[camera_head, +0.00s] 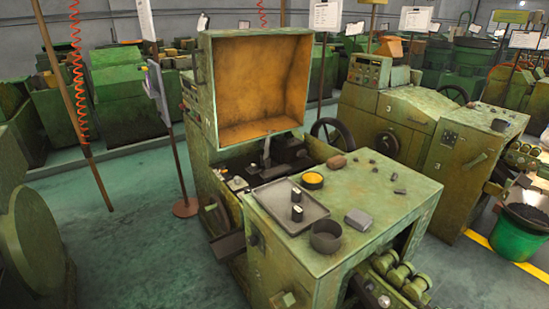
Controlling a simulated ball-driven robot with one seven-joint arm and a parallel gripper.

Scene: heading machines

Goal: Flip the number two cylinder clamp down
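A green heading machine (290,255) stands in the middle, its hinged cover (262,85) raised and showing a rusty orange inside. A dark upright lever-like part (266,150) shows in the open bay below the cover. Several green cylinders (400,275) sit low on the machine's right front side, partly cut off by the bottom edge. I cannot tell which part is the number two cylinder clamp; no readable number shows on these parts. My gripper is not in view.
A grey tray (270,209) with two small dark cylinders, a dark round cup (325,237), a yellow-topped tin (312,180) and loose blocks lie on the machine top. A sign stand (180,160) stands left. Green floor (130,220) is clear on the left.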

